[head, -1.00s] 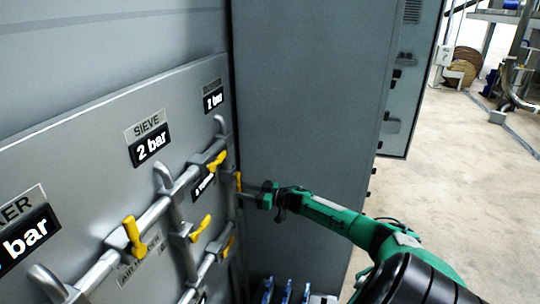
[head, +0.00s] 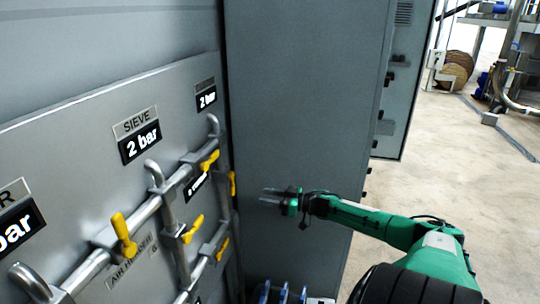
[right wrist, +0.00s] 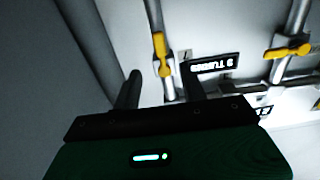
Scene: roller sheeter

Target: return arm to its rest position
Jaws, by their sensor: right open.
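My right gripper (head: 267,195) is at the end of the green right arm, pointing left toward the valve panel (head: 85,125). Its two dark fingers are apart and empty, in front of the grey cabinet side. A yellow valve handle (head: 232,183) at the panel's right edge is upright, a clear gap left of the fingertips. In the right wrist view the open gripper (right wrist: 163,88) shows in front of a yellow handle (right wrist: 161,55), with nothing between the fingers. My left gripper is not in view.
Grey pipes and more yellow handles (head: 124,236) stick out of the panel. A tall grey cabinet (head: 300,100) stands behind the gripper. Blue-topped parts (head: 283,293) sit low at its foot. Open floor (head: 450,160) lies to the right.

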